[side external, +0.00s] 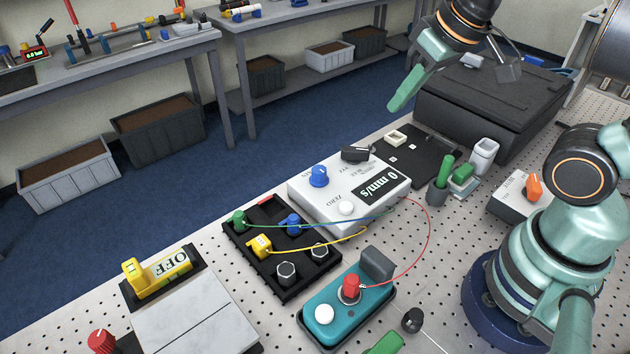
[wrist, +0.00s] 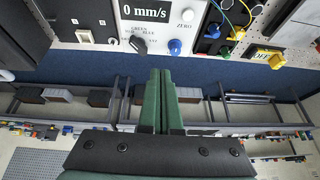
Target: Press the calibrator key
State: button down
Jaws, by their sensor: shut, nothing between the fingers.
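A teal box (side external: 345,305), which I take to be the calibrator, sits on the perforated table in the side external view. It has a round white key (side external: 324,314) at its near left end. A red sensor (side external: 351,284) stands on its metal post, with a red wire to the white meter. My gripper (side external: 393,106) is shut and empty, high beyond the far edge of the table and well away from the teal box. In the wrist view my gripper (wrist: 160,72) shows two green fingers together, pointing toward the meter. The teal box is not seen there.
The white meter (side external: 330,205) reads 0 mm/s and has a ZERO button (side external: 346,207) and a blue knob. A black panel (side external: 275,262) with wired plugs stands beside it. A yellow OFF block (side external: 160,277) lies left. A large black case (side external: 490,105) stands at the back right.

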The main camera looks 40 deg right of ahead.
jog(key=s+a+f+g, duration=0.2)
jog(key=a+g, duration=0.1)
jog(key=a, duration=1.1)
jog(key=g, duration=0.2)
send_over(324, 312)
notch_tip(324, 312, down, 3)
jog(key=shift+w+h, duration=0.25)
jog(key=shift+h, duration=0.05)
jog(key=f, duration=1.4)
jog(key=shift+s, duration=0.2)
